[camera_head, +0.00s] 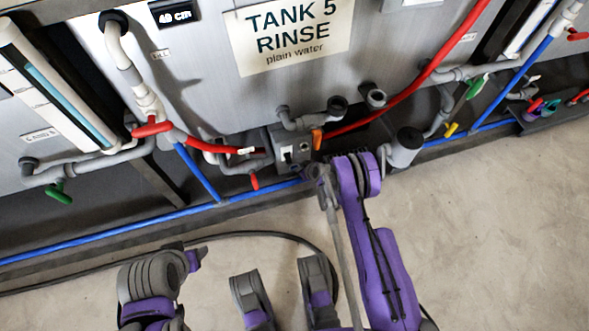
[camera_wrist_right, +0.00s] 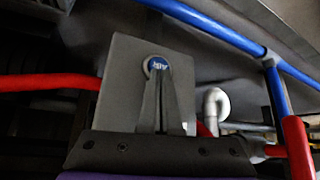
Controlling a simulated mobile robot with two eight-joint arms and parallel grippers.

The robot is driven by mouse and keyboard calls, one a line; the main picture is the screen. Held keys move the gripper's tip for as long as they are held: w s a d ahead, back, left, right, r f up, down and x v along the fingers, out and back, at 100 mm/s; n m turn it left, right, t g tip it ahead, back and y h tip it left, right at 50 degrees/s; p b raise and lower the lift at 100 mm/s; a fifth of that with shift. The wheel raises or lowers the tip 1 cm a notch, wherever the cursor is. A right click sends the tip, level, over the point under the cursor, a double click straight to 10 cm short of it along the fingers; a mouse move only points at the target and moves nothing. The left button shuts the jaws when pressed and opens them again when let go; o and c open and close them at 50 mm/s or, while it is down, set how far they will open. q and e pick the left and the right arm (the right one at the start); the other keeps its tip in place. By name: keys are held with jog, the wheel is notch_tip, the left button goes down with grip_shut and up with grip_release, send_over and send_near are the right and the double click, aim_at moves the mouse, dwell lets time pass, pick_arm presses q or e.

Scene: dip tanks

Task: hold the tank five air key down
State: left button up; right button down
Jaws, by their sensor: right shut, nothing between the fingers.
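The tank five air key is a round blue button (camera_wrist_right: 158,64) with white lettering and a pale rim, on a grey box (camera_wrist_right: 117,72) in the right wrist view. In the head view this small grey box (camera_head: 284,147) sits low on the front of the tank marked TANK 5 RINSE (camera_head: 190,70). My right gripper (camera_head: 309,170) is at the box's lower right. In the wrist view its fingers (camera_wrist_right: 158,84) are shut with nothing between them, tips overlapping the button's lower part. Whether they touch or press it is not clear.
A red hose (camera_head: 345,130) and an orange-handled valve (camera_head: 317,139) are close to the box. A grey cylinder (camera_head: 405,148) stands to its right. A blue pipe (camera_head: 95,234) runs along the tank bases. The floor (camera_head: 500,230) at right is clear.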

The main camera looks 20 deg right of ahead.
jog(key=shift+b+x, duration=0.35)
jog(key=shift+x, duration=0.65)
jog(key=shift+f, duration=0.85)
jog(key=shift+s+d+r+p, duration=0.25)
jog(key=shift+s+d+p, duration=0.05)
jog(key=shift+s, duration=0.4)
jog(key=shift+s+d+r+p, duration=0.25)
jog(key=shift+s+d, duration=0.05)
jog(key=shift+s, duration=0.4)
